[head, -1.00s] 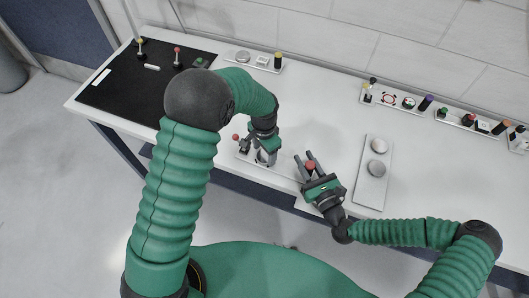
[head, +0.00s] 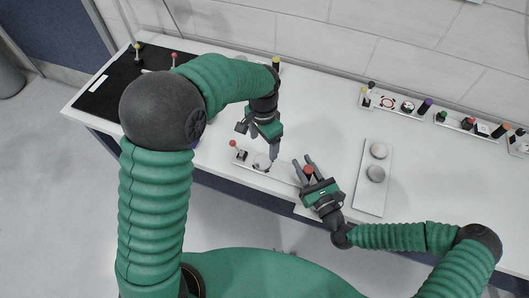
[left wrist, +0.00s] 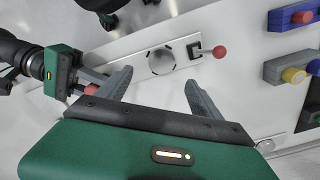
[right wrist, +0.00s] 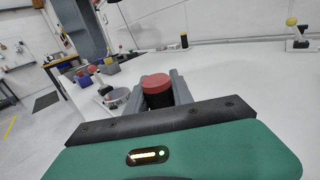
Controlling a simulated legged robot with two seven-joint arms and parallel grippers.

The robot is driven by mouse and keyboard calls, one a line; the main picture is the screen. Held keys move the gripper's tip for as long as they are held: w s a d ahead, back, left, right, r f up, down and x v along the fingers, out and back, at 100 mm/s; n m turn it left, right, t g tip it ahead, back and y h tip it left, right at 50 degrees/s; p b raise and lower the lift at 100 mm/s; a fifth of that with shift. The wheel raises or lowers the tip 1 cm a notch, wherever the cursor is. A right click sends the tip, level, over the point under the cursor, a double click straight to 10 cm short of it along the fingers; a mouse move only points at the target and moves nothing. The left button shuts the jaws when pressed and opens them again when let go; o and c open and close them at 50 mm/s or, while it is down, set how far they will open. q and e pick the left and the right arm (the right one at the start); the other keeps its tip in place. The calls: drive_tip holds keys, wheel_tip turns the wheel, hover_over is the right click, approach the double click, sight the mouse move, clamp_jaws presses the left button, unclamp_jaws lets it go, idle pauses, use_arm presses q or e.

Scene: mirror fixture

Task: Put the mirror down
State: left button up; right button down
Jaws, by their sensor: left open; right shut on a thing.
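The mirror (head: 262,162) is a round, pale disc on a narrow white plate, and it looks flat in the left wrist view (left wrist: 161,61). A lever with a red ball (head: 233,143) stands at one end of the plate. My left gripper (head: 266,145) is open and empty, above and behind the mirror, apart from it. My right gripper (head: 304,161) is shut on a red knob (right wrist: 157,84) at the plate's other end; its dark body shows between the fingers. In the right wrist view the mirror (right wrist: 117,96) lies just beyond the left finger.
A white plate (head: 372,197) with two round knobs lies right of my right gripper. Panels with small controls (head: 395,101) line the wall. A black mat (head: 100,88) with levers is at the far left.

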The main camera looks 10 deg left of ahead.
use_arm(q)
drive_tip(key=s+a+n+t, duration=0.1)
drive_tip(key=s+a+n, duration=0.2)
drive_tip(key=s, duration=0.4)
drive_tip(key=s+a+n+t, duration=0.1)
drive_tip(key=s+a+n, duration=0.3)
drive_tip(key=s, duration=0.3)
drive_tip(key=shift+s+a+r+n+t, duration=0.25)
drive_tip(key=shift+s+a+n+t, duration=0.05)
drive_tip(key=shift+s+n, duration=0.1)
